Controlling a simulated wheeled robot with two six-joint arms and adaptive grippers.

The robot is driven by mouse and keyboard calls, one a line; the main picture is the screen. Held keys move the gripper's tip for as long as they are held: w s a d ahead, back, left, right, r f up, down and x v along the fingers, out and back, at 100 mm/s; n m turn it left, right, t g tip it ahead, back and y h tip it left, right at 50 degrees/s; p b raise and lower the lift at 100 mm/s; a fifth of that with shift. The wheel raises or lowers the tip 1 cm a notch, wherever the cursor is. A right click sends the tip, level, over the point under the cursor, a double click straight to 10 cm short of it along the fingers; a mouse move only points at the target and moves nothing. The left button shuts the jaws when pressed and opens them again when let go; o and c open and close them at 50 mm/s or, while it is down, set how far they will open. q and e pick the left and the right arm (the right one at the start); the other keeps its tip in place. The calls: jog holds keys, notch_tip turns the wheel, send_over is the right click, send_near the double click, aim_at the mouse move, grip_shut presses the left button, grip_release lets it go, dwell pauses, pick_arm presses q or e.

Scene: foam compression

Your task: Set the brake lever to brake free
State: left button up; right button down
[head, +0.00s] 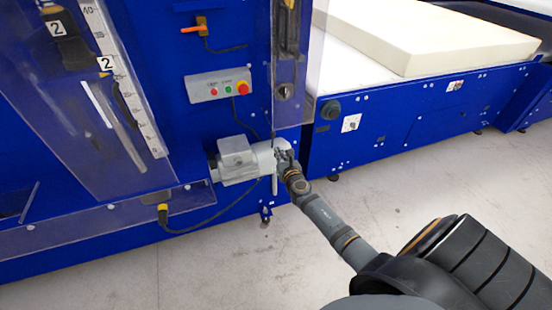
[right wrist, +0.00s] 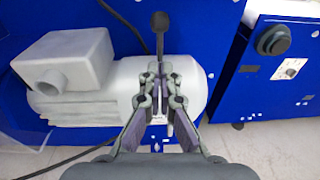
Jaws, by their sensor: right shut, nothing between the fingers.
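The brake lever (right wrist: 160,24) shows in the right wrist view as a dark stem with a round knob, standing upright in the picture at the end of a grey motor (right wrist: 120,92). Its lower end is hidden behind my fingertips. The motor (head: 238,158) also shows in the head view, mounted low on the blue machine. My right gripper (head: 284,155) is at the motor's right end. In the right wrist view its fingertips (right wrist: 160,72) are together just below the visible stem, with nothing held. I cannot tell whether they touch the lever. My left gripper is out of view.
A control box (head: 218,86) with green and red buttons sits above the motor. A cable (head: 222,217) loops below it. To the right, a blue conveyor frame (head: 400,122) carries a cream foam block (head: 440,45). The floor (head: 400,180) in front is clear.

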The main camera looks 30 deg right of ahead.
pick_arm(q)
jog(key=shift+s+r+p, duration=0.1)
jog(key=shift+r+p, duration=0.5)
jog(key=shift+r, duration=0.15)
pick_arm(e)
jog(key=r+v, duration=0.1)
jog(key=v, duration=0.8)
jog(key=shift+s, duration=0.25)
jog(key=shift+a+r, duration=0.15)
